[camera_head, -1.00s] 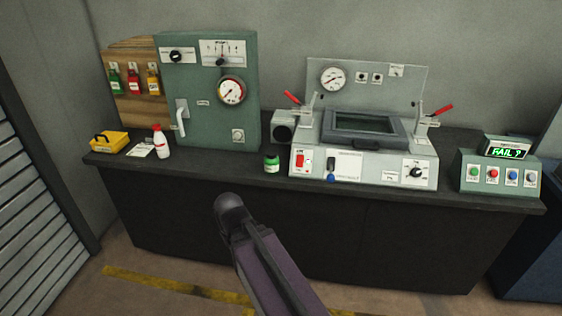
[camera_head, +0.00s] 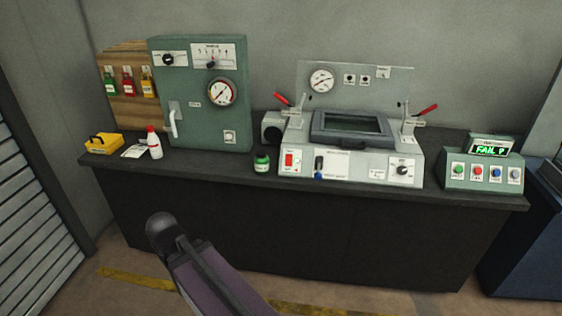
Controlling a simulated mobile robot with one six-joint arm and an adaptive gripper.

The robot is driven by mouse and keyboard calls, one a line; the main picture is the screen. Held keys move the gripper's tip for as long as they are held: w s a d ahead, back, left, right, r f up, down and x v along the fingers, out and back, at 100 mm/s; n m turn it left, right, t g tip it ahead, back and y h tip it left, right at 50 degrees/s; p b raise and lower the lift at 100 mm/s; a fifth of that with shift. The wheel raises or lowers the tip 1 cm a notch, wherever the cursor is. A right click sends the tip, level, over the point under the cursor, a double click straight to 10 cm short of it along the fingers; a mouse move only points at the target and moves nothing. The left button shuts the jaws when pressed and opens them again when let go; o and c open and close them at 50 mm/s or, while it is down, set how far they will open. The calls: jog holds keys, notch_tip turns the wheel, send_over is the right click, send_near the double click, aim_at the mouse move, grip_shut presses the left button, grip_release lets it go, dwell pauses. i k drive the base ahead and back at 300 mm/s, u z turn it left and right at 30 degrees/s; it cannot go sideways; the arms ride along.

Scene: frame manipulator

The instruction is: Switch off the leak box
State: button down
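Which unit is the leak box cannot be told from readable labels. A small green box (camera_head: 483,177) at the right end of the bench has a lit green display (camera_head: 491,149) reading "FAIL" and a row of coloured buttons. Left of it stands a grey bench machine (camera_head: 340,165) with a red switch (camera_head: 291,161) at its front left, a blue-tipped lever and a dark knob (camera_head: 401,170). A framed lid lies on its top. My gripper is not in view; only a dark, rounded part of my arm shows at the bottom, in front of the bench.
A tall green cabinet (camera_head: 200,110) with a gauge and lever stands at the bench's left. A yellow box (camera_head: 103,144), a white bottle (camera_head: 154,145) and a green jar (camera_head: 262,162) sit on the bench (camera_head: 215,166).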

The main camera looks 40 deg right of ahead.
aim_at(289, 159)
jog(key=u, duration=0.1)
jog(key=k, duration=1.2)
jog(key=z, duration=1.8)
jog(key=i, duration=0.95)
jog(key=u, duration=0.1)
